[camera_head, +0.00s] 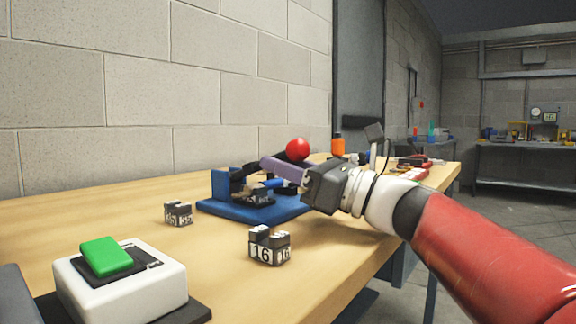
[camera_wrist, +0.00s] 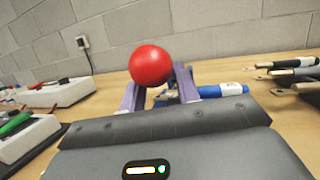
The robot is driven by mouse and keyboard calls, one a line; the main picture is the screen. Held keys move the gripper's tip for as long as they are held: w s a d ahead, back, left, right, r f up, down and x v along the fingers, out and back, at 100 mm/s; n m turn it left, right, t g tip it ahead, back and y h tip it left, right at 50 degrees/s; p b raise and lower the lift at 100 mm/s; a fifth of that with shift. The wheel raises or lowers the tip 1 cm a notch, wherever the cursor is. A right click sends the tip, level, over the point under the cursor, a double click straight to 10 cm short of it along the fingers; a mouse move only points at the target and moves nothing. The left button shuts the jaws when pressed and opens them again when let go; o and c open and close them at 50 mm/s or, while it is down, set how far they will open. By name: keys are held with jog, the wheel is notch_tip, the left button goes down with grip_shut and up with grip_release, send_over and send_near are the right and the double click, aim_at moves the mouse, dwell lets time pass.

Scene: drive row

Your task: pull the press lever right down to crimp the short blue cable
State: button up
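The blue press (camera_head: 235,208) stands on the bench in the head view. Its dark lever ends in a red ball knob (camera_head: 297,150), which also shows large in the wrist view (camera_wrist: 151,66). My gripper (camera_head: 272,166) has its purple fingers just below the ball in the head view. In the wrist view the fingers stand apart, with the ball overlapping the space between them; I see no clear contact. The short blue cable (camera_wrist: 222,90) lies low behind the fingers, with a white label. In the head view a bit of blue cable (camera_head: 272,185) shows at the press; its end is hidden.
Die blocks stand in front of the press (camera_head: 268,246) and to its left (camera_head: 178,213). A white box (camera_head: 120,285) with a green button is nearest. An orange bottle (camera_head: 338,145) stands behind my gripper. Other cables (camera_wrist: 298,75) lie at right in the wrist view.

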jog(key=shift+o, duration=0.3)
jog(key=shift+d, duration=0.1)
jog(key=shift+s+d+f, duration=0.1)
jog(key=shift+d, duration=0.2)
jog(key=v, duration=0.7)
jog(key=shift+s, duration=0.1)
